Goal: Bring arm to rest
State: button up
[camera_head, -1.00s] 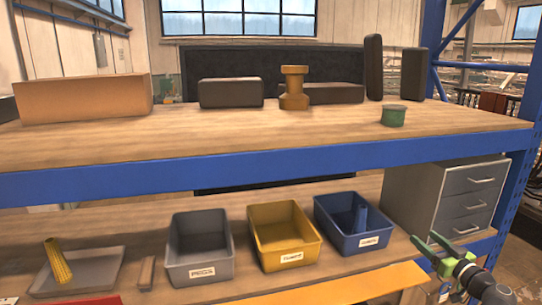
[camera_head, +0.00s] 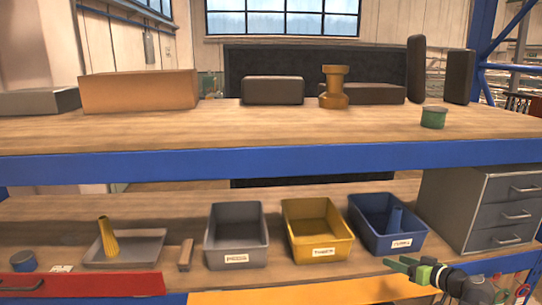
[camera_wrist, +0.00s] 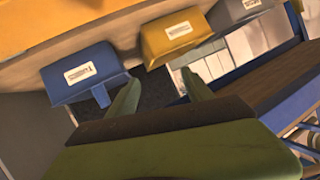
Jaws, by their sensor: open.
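My gripper (camera_head: 408,266) is at the lower right of the head view, in front of the lower shelf's front edge and below the blue bin (camera_head: 388,226). In the wrist view my gripper (camera_wrist: 160,92) shows two green fingers spread apart with nothing between them. The wrist picture is tilted and shows the blue bin (camera_wrist: 82,73) and the yellow bin (camera_wrist: 175,36) beyond the fingers. Part of my arm runs off the bottom right of the head view.
The lower shelf holds a grey bin (camera_head: 236,238), a yellow bin (camera_head: 317,233), a tray (camera_head: 145,250) with a yellow tapered piece (camera_head: 107,237), and grey drawers (camera_head: 480,208). A green can (camera_head: 433,117) and a brass-coloured spool (camera_head: 334,88) stand on the upper shelf.

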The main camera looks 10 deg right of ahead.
jog(key=w+a+f+g+y, duration=0.1)
jog(key=a+f+g, duration=0.3)
jog(key=a, duration=0.6)
jog(key=w+a+f+g, duration=0.1)
jog(key=a+f+g, duration=0.3)
jog(key=a, duration=0.5)
jog(key=s+a+f+g+h, duration=0.3)
jog(key=a+f, duration=0.1)
jog(key=a, duration=0.4)
jog(key=s+a+f+g+h, duration=0.2)
jog(key=s+a+f, duration=0.15)
jog(key=a, duration=0.45)
notch_tip(320, 180, down, 13)
jog(key=b, duration=1.2)
jog(key=shift+w+d+m+b, duration=0.3)
jog(key=shift+d+m+b, duration=0.05)
jog(key=shift+d+m, duration=0.1)
